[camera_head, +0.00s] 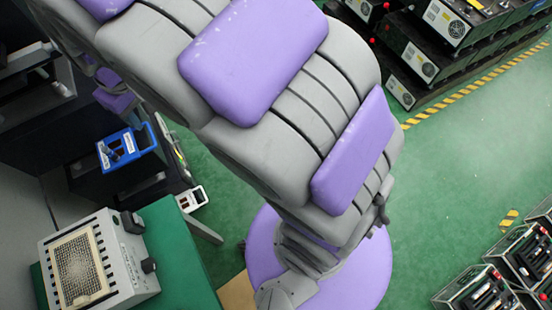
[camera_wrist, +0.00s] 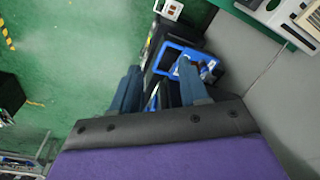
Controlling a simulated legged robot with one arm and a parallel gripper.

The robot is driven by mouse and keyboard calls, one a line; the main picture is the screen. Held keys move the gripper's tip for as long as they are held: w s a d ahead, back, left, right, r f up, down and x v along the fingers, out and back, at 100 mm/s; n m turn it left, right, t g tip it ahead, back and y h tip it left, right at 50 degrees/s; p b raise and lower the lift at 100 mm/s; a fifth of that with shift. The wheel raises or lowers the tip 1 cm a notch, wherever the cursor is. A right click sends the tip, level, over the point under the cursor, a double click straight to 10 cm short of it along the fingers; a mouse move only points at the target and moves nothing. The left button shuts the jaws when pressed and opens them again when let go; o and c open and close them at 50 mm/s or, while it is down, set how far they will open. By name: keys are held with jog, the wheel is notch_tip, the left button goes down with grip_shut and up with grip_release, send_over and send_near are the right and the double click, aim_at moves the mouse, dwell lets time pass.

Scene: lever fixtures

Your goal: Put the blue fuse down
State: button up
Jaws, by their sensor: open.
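A blue frame with a dark lever-like part in it, which I take to be the blue fuse (camera_head: 127,147), sits on a black box (camera_head: 125,178) at the left of the head view. In the wrist view the blue frame (camera_wrist: 172,47) is at upper centre, beyond my fingers. My gripper (camera_wrist: 158,66) is open, with its two dark blue fingers spread apart. The right finger overlaps the frame in the picture; I cannot tell whether they touch. Nothing is clearly held between the fingers. The fingers do not show clearly in the head view.
A grey device with a mesh panel (camera_head: 90,262) stands on a green-topped table (camera_head: 178,262) at lower left. Black racks (camera_head: 450,45) stand at upper right, and black metal-framed units (camera_head: 500,280) at lower right. Green floor (camera_head: 450,170) is open at right.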

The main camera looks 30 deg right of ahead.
jog(key=s+d+m+g, duration=0.1)
jog(key=s+d+m, duration=0.1)
jog(key=s+d, duration=0.3)
jog(key=s+d+f+m+g, duration=0.1)
jog(key=s+d, duration=0.5)
jog(key=s, duration=0.6)
jog(key=s+d+m+g, duration=0.1)
jog(key=s+d+m, duration=0.1)
jog(key=s+d, duration=0.4)
jog(key=s, duration=0.3)
jog(key=shift+f+m+h, duration=0.3)
jog(key=shift+h, duration=0.1)
